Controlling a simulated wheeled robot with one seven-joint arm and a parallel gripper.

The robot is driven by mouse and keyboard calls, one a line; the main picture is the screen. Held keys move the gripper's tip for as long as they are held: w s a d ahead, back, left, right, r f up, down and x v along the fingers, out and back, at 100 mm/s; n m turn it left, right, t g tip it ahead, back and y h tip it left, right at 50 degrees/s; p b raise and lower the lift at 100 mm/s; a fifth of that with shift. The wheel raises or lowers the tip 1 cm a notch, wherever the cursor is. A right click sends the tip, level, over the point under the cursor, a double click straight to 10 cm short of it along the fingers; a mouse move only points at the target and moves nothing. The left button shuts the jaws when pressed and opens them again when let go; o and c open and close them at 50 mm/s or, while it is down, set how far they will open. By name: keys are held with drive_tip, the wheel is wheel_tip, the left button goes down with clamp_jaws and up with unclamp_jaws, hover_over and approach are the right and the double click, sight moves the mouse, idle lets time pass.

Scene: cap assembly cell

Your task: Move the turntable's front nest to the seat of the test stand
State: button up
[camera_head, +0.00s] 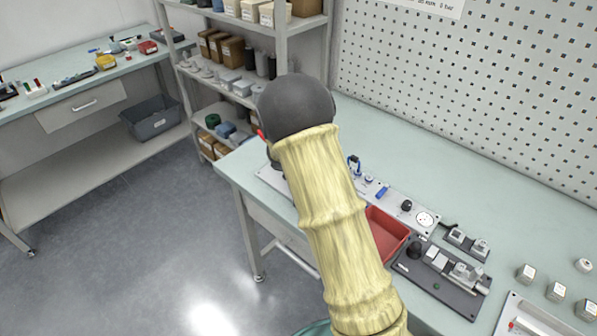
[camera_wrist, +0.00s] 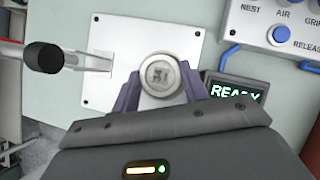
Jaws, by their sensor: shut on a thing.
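In the wrist view, my gripper (camera_wrist: 160,91) has its two purple fingers shut on a round metal piece (camera_wrist: 160,72) with dark marks on its top. The piece is over a white plate (camera_wrist: 182,38); whether it touches the plate cannot be told. A lever with a black knob (camera_wrist: 43,57) lies to the left of the piece. A dark display reading READY (camera_wrist: 233,90) is to the right. In the head view my arm hides the gripper and the piece. I cannot clearly make out the turntable or name the test stand's seat.
On the bench in the head view are a red bin (camera_head: 384,229), a dark fixture plate (camera_head: 443,290) with metal parts, and several small blocks at right. A button panel (camera_wrist: 283,14) is at top right in the wrist view. A shelf rack (camera_head: 289,60) stands behind.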

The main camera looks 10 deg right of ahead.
drive_tip(key=o, duration=1.1)
drive_tip(key=shift+c, duration=0.2)
drive_tip(key=shift+r, duration=0.15)
drive_tip(key=p+v, duration=0.1)
drive_tip(key=v, duration=1.6)
drive_tip(key=shift+p, duration=0.4)
drive_tip(key=shift+s, duration=0.1)
